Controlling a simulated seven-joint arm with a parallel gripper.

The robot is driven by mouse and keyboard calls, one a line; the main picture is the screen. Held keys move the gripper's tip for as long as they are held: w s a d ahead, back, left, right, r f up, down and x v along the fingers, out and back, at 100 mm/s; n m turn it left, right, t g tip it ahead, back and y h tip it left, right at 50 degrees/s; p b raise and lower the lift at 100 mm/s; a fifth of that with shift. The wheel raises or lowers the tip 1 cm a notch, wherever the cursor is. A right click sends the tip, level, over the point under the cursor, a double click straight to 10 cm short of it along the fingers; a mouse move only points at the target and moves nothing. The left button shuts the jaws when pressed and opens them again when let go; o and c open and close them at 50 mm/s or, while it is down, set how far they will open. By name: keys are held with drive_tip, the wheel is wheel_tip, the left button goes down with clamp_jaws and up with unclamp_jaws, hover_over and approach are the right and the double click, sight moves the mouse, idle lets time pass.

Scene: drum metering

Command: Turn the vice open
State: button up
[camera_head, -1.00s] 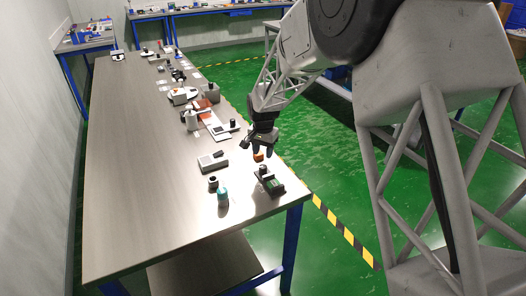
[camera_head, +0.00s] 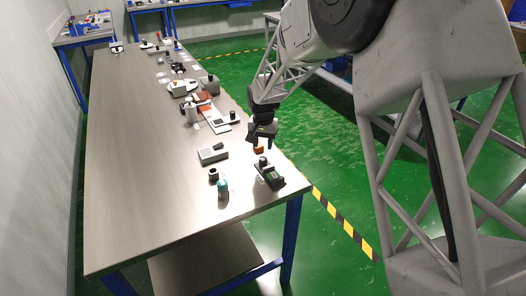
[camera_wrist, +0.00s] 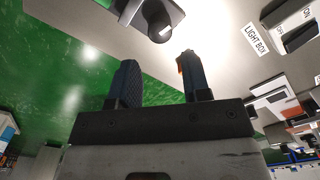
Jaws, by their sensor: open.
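My gripper (camera_head: 262,139) hangs above the table's right edge, open and empty. Its two blue fingers stand apart in the wrist view (camera_wrist: 159,78). A dark block with a black knob and a green patch (camera_head: 270,177) stands near the front right corner of the table, in front of my gripper and apart from it. What looks like this block, with its round knob, shows at the top of the wrist view (camera_wrist: 152,16), cut by the frame. I cannot tell for sure whether it is the vice. A small orange thing (camera_head: 258,148) lies just below my gripper, partly hidden by the right finger in the wrist view.
A grey box (camera_head: 213,155) lies left of my gripper. A small dark cup (camera_head: 213,174) and a teal bottle (camera_head: 223,188) stand at the front. Several devices line the table farther back. The table's left half (camera_head: 135,180) is clear.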

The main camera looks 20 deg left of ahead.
sight(263, 158)
drive_tip(key=shift+f+n, duration=0.1)
drive_tip(key=shift+n, duration=1.4)
drive_tip(key=shift+f, duration=0.15)
drive_tip(key=shift+f, duration=3.8)
drive_tip(key=c, duration=0.7)
drive_tip(key=shift+o, duration=0.2)
drive_tip(key=shift+n, duration=1.2)
